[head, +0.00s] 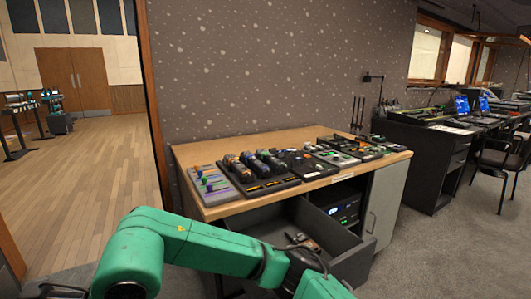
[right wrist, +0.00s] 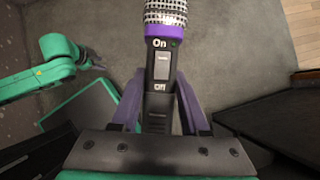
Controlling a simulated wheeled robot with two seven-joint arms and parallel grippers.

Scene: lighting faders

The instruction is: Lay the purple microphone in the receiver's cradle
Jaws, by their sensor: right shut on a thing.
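The purple microphone (right wrist: 164,42) is in my right gripper (right wrist: 160,108), which is shut on its black handle in the right wrist view. The silver mesh head and purple collar point toward the top of that view, and the On/Off switch faces the camera. The right gripper does not show in the head view. My left arm (head: 200,250) crosses the bottom of the head view; a small arm end (right wrist: 95,62) shows in the right wrist view, too small to tell its jaws. A dark unit with rounded coloured pieces (head: 250,172) lies on the table; I cannot make out a cradle.
An open drawer (head: 345,250) juts out below, beside a device with a blue display (head: 345,213). A black desk and chair (head: 505,155) stand right.

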